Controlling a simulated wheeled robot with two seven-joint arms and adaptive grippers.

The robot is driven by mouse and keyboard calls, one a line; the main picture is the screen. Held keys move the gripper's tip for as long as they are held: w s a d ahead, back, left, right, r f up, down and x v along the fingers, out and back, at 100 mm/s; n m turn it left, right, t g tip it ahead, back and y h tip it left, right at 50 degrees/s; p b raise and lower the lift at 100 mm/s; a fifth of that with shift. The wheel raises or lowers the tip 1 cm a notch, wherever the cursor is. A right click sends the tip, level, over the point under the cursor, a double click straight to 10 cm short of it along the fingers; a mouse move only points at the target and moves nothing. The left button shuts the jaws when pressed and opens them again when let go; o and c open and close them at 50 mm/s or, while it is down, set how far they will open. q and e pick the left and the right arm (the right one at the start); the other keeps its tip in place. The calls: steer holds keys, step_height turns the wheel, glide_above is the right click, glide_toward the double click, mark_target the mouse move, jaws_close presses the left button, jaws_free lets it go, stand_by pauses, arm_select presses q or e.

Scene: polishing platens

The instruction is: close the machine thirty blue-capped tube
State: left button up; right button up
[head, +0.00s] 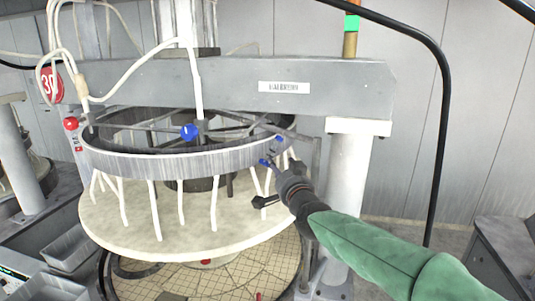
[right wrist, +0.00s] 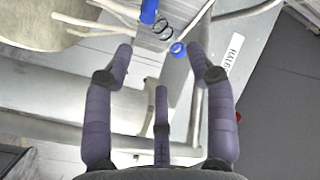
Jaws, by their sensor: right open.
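Machine thirty carries a red round sign (head: 50,85) reading 30 at the upper left. Its grey ring (head: 170,163) hangs over a pale round plate (head: 140,215). Small blue parts (head: 279,140) show at the ring's right side, just beyond my right gripper (head: 272,178). In the right wrist view a blue ring-shaped cap (right wrist: 178,49) and a blue cylinder (right wrist: 148,12) lie ahead of my spread fingers (right wrist: 163,58), with a dark coil between them. I cannot tell which is the task's tube. My right gripper is open with nothing between its fingers. My left gripper is out of view.
A blue ball (head: 190,132) and a red ball (head: 70,123) sit on the machine. Several white hoses (head: 155,210) hang from the ring. A grey beam (head: 225,85) crosses above, and a white post (head: 346,175) stands right. A black cable (head: 440,120) curves down at right.

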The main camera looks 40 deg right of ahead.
mark_target(272, 156)
steer(key=p+x, duration=0.2)
steer(key=x, duration=0.8)
steer(key=shift+w+f, duration=0.15)
steer(key=shift+f, duration=0.05)
steer(key=shift+a, duration=0.1)
steer(key=shift+s+r, duration=0.1)
steer(key=shift+s, duration=0.1)
jaws_close()
